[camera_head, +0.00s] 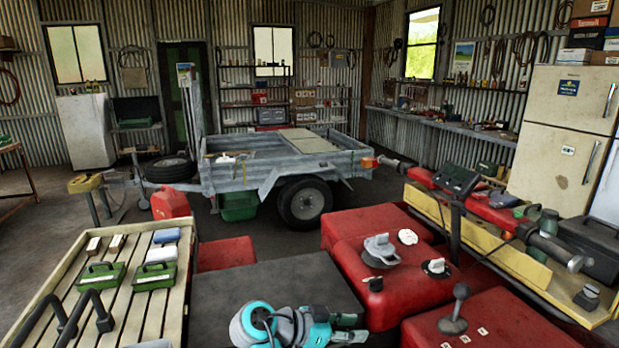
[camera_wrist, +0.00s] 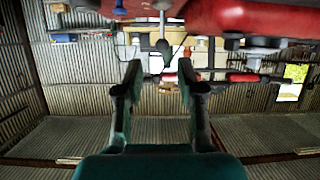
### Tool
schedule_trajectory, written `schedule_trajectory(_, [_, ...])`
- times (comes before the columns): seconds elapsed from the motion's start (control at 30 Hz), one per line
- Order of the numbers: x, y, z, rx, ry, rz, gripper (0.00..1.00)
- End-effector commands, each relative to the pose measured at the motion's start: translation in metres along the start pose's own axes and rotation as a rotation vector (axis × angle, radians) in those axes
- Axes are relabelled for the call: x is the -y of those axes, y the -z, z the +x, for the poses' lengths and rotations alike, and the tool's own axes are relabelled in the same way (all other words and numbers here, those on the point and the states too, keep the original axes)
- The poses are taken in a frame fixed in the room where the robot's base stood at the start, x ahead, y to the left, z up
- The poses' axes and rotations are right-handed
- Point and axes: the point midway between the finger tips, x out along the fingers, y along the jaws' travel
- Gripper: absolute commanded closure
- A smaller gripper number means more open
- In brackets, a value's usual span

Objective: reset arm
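My gripper (camera_wrist: 158,75) shows in the wrist view with two dark fingers pointing up the picture. The fingers stand apart with a clear gap, and nothing is held between them. In the head view, teal and grey links of my arm show low in the middle, in front of a dark flat surface (camera_head: 262,276). I cannot make out the fingers there.
Red bodywork (camera_head: 345,239) with caps and a lever (camera_head: 458,305) lies right of my arm. A grey trailer (camera_head: 237,178) stands behind. A cream fridge (camera_head: 562,125) stands at right.

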Motion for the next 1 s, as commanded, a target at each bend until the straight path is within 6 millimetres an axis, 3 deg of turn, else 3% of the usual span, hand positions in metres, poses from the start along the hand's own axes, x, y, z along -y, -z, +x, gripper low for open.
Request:
schedule_trajectory(0.27, [-0.009, -0.034, 0.032, 0.002, 0.070, -0.099, 0.61])
schedule_trajectory(0.47, [-0.023, -0.071, 0.063, 0.006, 0.154, -0.206, 0.61])
schedule_trajectory(0.73, [-0.069, -0.151, 0.115, 0.028, 0.347, -0.411, 0.61])
schedule_trajectory(1.0, [-0.135, -0.220, 0.140, 0.055, 0.557, -0.563, 0.61])
